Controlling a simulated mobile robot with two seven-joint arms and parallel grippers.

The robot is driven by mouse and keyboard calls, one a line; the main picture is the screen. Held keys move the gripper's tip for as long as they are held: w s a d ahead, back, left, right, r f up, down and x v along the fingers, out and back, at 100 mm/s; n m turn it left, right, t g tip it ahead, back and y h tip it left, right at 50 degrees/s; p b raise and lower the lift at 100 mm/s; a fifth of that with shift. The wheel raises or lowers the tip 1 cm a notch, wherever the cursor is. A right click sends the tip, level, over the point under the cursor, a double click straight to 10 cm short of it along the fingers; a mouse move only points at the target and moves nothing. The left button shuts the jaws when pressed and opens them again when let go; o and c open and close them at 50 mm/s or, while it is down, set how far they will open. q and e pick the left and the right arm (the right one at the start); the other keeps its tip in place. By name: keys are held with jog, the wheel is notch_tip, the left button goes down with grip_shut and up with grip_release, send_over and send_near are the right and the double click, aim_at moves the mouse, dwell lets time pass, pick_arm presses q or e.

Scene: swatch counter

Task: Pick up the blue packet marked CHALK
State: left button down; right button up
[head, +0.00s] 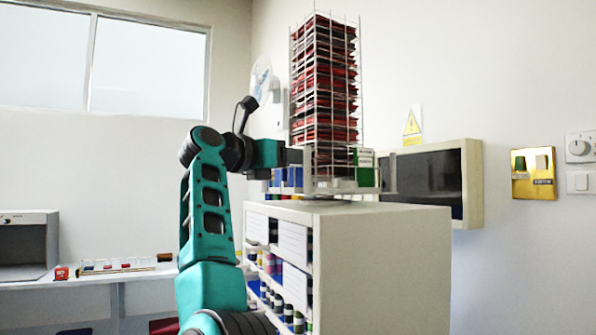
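A tall wire rack (324,80) stands on top of the white cabinet, filled with stacked red and dark packets. Around its foot are packets in other colours: blue ones (290,177) on the left and a green and white one (364,160) on the right. I cannot read CHALK on any of them. The fingers and wrist hide part of the packets.
The white cabinet (385,260) has open shelves of bottles on its left side. A dark-fronted wall box (430,180), a yellow warning sign (412,124) and a brass switch plate (534,172) are on the right. A side bench (95,278) holds small items at left.

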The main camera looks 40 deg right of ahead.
jog(key=c, duration=0.4)
jog(key=shift+c, duration=0.2)
